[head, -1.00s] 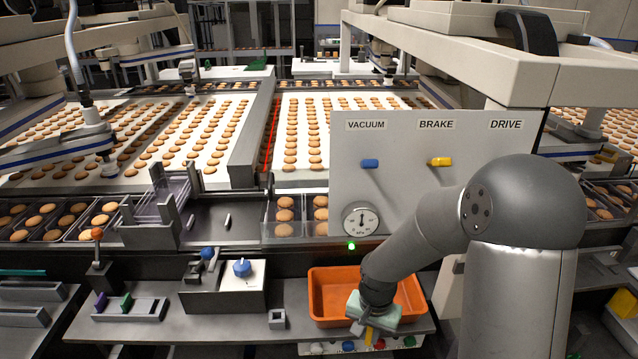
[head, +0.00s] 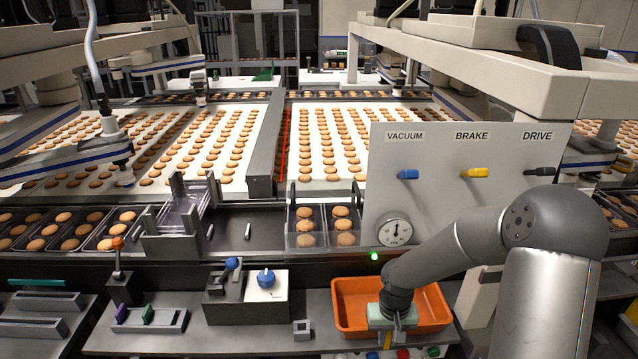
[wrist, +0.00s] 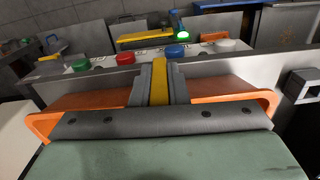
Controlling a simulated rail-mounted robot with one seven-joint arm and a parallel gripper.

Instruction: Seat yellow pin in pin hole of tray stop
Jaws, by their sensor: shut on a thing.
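My gripper (head: 388,334) points down over the front part of the orange bin. It is shut on a yellow pin (wrist: 160,82), which shows upright between the two grey fingers in the wrist view. In the head view only a small yellow piece of the pin (head: 387,342) shows below the fingers. A grey bracket (head: 170,245) with uprights stands at the conveyor edge on the left, perhaps the tray stop. I cannot make out a pin hole in it.
The orange bin (head: 343,312) sits on the grey shelf (head: 240,338). A small hollow grey block (head: 302,330) is left of it. A rack (head: 150,319) holds purple and green pieces. A control box (head: 245,297) and the labelled panel (head: 480,205) stand nearby.

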